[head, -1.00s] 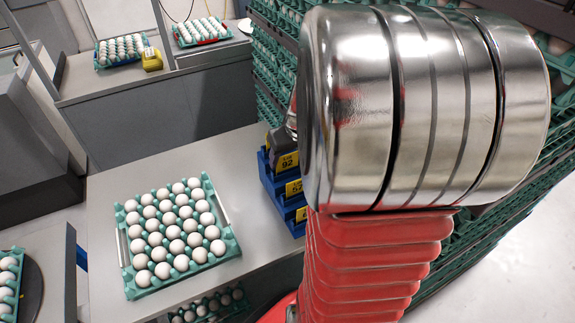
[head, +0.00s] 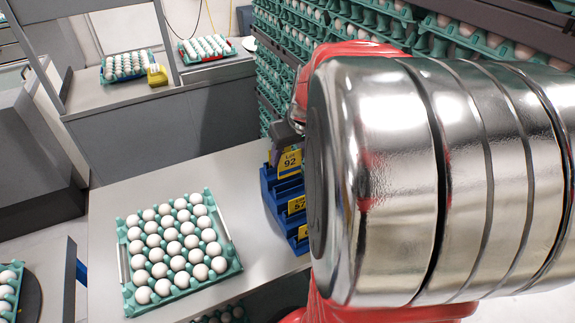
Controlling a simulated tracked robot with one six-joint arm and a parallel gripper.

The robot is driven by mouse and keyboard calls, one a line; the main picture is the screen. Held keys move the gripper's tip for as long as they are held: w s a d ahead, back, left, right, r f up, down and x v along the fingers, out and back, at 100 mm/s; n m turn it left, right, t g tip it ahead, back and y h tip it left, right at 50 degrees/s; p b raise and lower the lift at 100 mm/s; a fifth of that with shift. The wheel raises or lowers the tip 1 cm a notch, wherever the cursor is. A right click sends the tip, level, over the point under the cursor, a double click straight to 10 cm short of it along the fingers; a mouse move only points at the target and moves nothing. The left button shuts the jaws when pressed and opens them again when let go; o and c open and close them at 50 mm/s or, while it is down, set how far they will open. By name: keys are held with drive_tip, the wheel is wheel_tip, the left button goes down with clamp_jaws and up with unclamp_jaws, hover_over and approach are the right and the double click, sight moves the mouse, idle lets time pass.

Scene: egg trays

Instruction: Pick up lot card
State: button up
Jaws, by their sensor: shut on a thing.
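A yellow lot card marked 92 (head: 289,163) shows at the left edge of my arm, above the back of a blue card rack (head: 270,205). My gripper (head: 283,140) is mostly hidden behind my large silver arm link; a grey part of it shows right at the card's top. It is shut on the lot 92 card. Whether the card's lower edge is clear of the rack is hard to tell. Another yellow card, marked 57 (head: 297,205), stands in the rack, with one more partly hidden in front of it.
A green tray of white eggs (head: 126,262) lies on the grey table (head: 105,210) left of the rack. Tall stacks of egg trays (head: 268,70) stand behind my arm. More egg trays and a yellow device (head: 157,76) sit on the back counter. Table space behind the near tray is free.

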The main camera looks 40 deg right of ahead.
drive_tip(key=shift+r, duration=1.6)
idle(0.3)
